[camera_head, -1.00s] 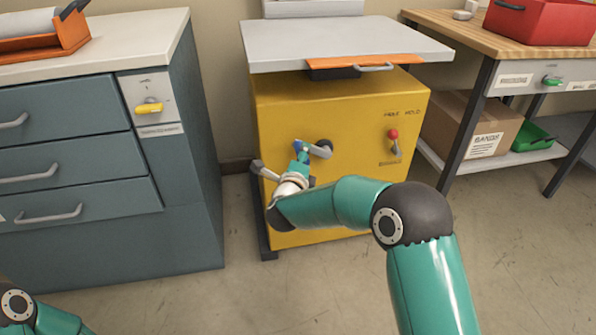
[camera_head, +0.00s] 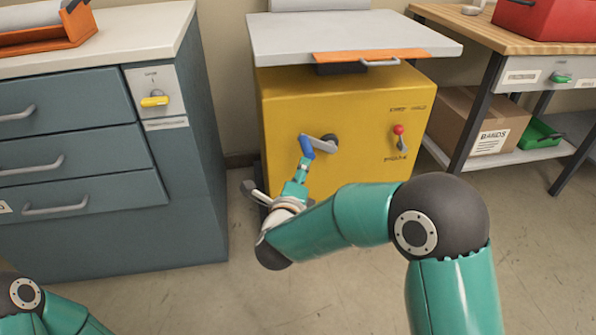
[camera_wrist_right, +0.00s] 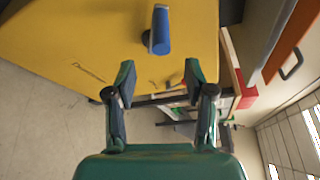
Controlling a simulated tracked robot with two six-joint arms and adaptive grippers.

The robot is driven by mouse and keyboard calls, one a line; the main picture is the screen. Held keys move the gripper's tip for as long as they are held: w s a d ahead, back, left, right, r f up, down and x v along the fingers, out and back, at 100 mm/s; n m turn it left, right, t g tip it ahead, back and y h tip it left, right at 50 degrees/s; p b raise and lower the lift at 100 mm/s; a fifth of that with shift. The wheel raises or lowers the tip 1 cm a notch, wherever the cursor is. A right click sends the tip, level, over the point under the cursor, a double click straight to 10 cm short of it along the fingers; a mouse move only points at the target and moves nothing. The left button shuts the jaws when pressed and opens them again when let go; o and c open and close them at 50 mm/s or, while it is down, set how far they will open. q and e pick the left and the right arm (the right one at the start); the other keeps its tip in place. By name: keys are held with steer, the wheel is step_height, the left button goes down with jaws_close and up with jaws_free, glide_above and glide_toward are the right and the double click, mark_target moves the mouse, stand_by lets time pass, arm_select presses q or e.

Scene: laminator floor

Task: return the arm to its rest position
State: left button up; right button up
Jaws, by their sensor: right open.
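My right gripper (camera_head: 298,174) is in front of the yellow machine (camera_head: 360,180), just below the crank's blue handle (camera_head: 306,147). In the right wrist view the right gripper (camera_wrist_right: 159,80) has its two fingers spread, with nothing between them. The blue handle (camera_wrist_right: 160,32) there lies beyond the fingertips and apart from them. The grey crank arm (camera_head: 322,144) runs from the handle to a dark hub on the machine's front. My right arm reaches in from the lower right. Only part of my left arm shows at the bottom left; its gripper is out of view.
A blue-grey drawer cabinet (camera_head: 95,225) with a yellow switch (camera_head: 154,101) stands left. The grey top plate (camera_head: 350,35) overhangs the machine. A red-knobbed lever (camera_head: 399,130) is on its front. A workbench (camera_head: 480,32) with a cardboard box (camera_head: 465,125) stands right. Floor in front is clear.

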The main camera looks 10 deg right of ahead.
steer(key=s+d+f+g+h, duration=0.1)
steer(key=d+f+g, duration=0.1)
steer(key=d+f, duration=0.7)
steer(key=s+f+n+g+y+p, duration=0.15)
steer(key=s+f+n, duration=0.25)
steer(key=f, duration=0.4)
steer(key=s+f+n+g+y, duration=0.3)
steer(key=s+f, duration=0.1)
steer(key=f, duration=0.4)
steer(key=s+a+f+n+g+y, duration=0.2)
steer(key=s+a+f+n+g, duration=0.15)
steer(key=s+n, duration=0.35)
steer(key=s+a+f+n+g+y, duration=0.25)
steer(key=s+a+n, duration=0.2)
steer(key=s, duration=0.45)
steer(key=s+a+f+n+g+y, duration=0.2)
steer(key=s+a+f+n+y, duration=0.1)
steer(key=s+n, duration=0.35)
step_height(320, 180, up, 38)
steer(key=p, duration=3.8)
steer(key=shift+s+m, duration=0.3)
